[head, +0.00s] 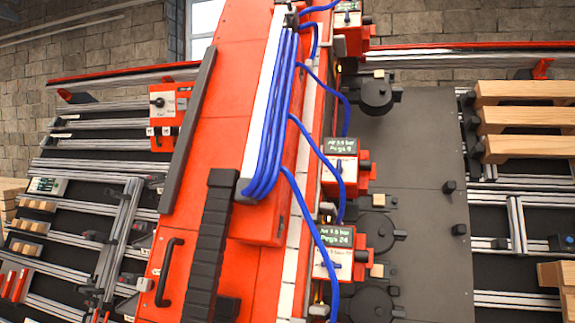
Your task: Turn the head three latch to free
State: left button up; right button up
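Several red heads are fixed along the right side of the red gantry beam (229,115). The nearest head (362,257) has a display (337,236) reading about "Pegs 24". The middle head (362,172) has a similar display (341,146) that seems to read "Pegs 6". The top head (355,42) is partly cut off by the picture's top edge. Small blue levers show on the white faces of the lower two heads. I cannot tell which head is number three or how its latch is set. Neither of my grippers is in view.
Blue hoses (267,135) run along the beam and loop down past the heads. A red control box (174,105) with a black knob stands at left. Wooden beams (525,120) lie at right. The dark plate (428,140) right of the heads has large bare areas.

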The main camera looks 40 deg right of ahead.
aim_at(398, 232)
jog(key=k+l+z, duration=0.1)
jog(key=k+l, duration=0.85)
jog(key=l+z, duration=0.1)
jog(key=z, duration=0.25)
jog(key=k+l+z, duration=0.1)
jog(key=z, duration=0.65)
jog(key=i+l+z, duration=0.15)
jog(key=i+l, duration=0.45)
jog(key=i, duration=0.15)
